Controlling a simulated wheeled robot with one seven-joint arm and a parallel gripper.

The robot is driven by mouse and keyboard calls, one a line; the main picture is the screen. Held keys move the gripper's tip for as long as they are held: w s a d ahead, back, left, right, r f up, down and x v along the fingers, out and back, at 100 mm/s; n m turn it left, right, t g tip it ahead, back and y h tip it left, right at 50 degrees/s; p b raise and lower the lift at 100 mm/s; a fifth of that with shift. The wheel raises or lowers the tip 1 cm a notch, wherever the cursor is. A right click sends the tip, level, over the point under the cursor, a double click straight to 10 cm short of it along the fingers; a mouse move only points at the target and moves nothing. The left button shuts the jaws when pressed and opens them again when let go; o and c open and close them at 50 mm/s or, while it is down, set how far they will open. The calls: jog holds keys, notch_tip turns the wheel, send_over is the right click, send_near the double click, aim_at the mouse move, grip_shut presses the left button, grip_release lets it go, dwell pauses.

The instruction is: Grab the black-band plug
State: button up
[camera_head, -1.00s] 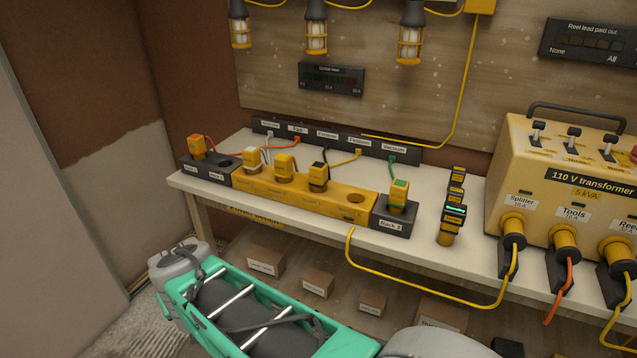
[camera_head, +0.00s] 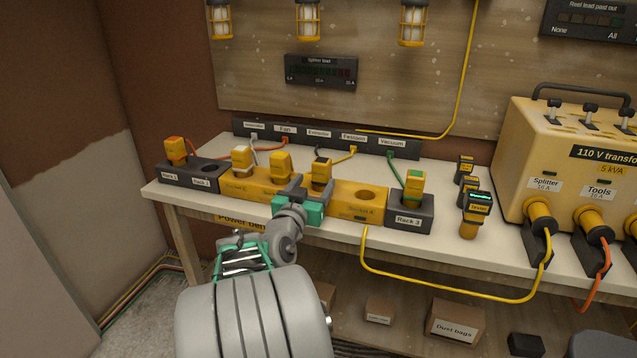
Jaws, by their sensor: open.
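The black-band plug (camera_head: 321,171) is a yellow plug standing upright in the yellow splitter block (camera_head: 258,184), with a dark cord behind it. Its lower part is partly hidden by my gripper. My gripper (camera_head: 307,187), with a green and grey body, is open at the near side of this plug, with its fingers toward it. I cannot tell whether the fingers touch it or lie around it. In the same block to its left stand a yellow plug (camera_head: 281,166) and a white-band plug (camera_head: 242,160).
An empty socket (camera_head: 366,195) is right of the plug. An orange plug (camera_head: 175,150) stands in the left rack and a green-band plug (camera_head: 413,184) in Rack 3 (camera_head: 408,218). Testers (camera_head: 474,212) and the transformer (camera_head: 575,165) stand further right. A yellow cable (camera_head: 440,297) hangs in front.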

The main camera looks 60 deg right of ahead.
jog(key=d, duration=0.8)
jog(key=shift+w+p, duration=0.3)
jog(key=shift+a, duration=0.1)
grip_shut()
